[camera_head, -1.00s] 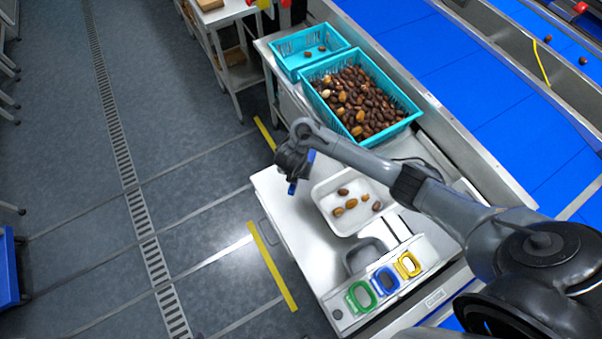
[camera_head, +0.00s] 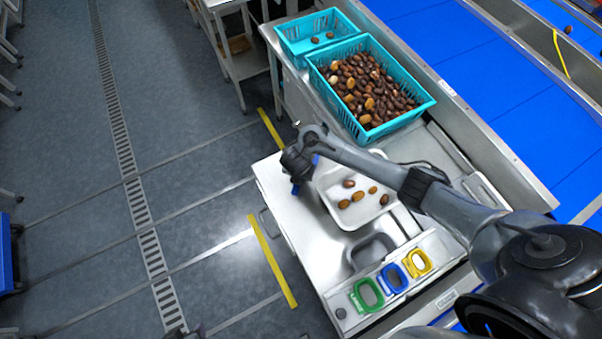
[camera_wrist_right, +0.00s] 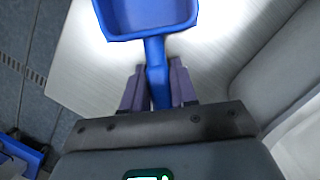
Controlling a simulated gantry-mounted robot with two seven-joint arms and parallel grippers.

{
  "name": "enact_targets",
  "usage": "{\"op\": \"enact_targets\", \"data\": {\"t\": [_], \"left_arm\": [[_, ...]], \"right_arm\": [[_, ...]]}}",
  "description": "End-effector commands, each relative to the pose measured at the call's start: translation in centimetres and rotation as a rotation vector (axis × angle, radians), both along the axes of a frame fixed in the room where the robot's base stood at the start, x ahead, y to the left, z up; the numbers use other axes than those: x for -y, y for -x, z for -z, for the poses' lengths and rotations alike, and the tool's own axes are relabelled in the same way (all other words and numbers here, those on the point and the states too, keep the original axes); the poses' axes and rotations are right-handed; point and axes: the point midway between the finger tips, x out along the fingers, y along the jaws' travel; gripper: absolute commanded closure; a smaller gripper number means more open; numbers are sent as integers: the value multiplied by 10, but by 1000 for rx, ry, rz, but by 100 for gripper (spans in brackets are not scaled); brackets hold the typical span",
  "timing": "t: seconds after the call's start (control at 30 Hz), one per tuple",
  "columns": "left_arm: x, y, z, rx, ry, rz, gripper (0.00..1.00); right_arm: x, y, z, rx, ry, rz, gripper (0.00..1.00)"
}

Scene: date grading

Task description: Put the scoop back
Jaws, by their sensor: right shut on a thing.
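The blue scoop (camera_wrist_right: 148,18) shows in the right wrist view, its handle between the two fingers of my right gripper (camera_wrist_right: 158,90). My right gripper is shut on the handle. In the head view this gripper (camera_head: 298,172) hangs over the left part of the metal worktop (camera_head: 283,208), left of the white tray. Only small blue parts of the scoop (camera_head: 295,188) show there; my wrist hides the rest. A dark part, perhaps my left gripper (camera_head: 186,331), just enters at the bottom edge; its fingers cannot be made out.
The white tray (camera_head: 340,222) holds several dates. A grey looped shape (camera_head: 371,249) lies in front of it, beside green (camera_head: 358,298), blue (camera_head: 389,284) and yellow (camera_head: 426,265) frames. Teal crates (camera_head: 385,130) with dates stand behind. Open floor lies left.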

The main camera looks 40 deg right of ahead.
Motion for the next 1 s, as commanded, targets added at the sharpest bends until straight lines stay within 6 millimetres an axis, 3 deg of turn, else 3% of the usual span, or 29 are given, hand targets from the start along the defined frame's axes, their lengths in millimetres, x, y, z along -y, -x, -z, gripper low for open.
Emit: {"op": "enact_targets", "data": {"t": [0.27, 0.3, 0.43, 0.77, 1.0], "left_arm": [[-2, 0, 3, 0, -9, 6, 57], [-2, 0, 2, 1, -11, 7, 57], [-3, 0, 2, 1, -12, 9, 57], [-2, 0, 0, 0, -9, 6, 57], [0, 0, -19, 0, 0, 0, 57]], "right_arm": [[0, -1, 3, 2, 0, 1, 100], [0, 0, 2, 1, -1, 1, 66], [0, 0, 2, 1, -1, 1, 47], [0, 0, 0, 1, -1, 0, 47], [-5, 2, -26, 2, -2, -1, 47]]}}
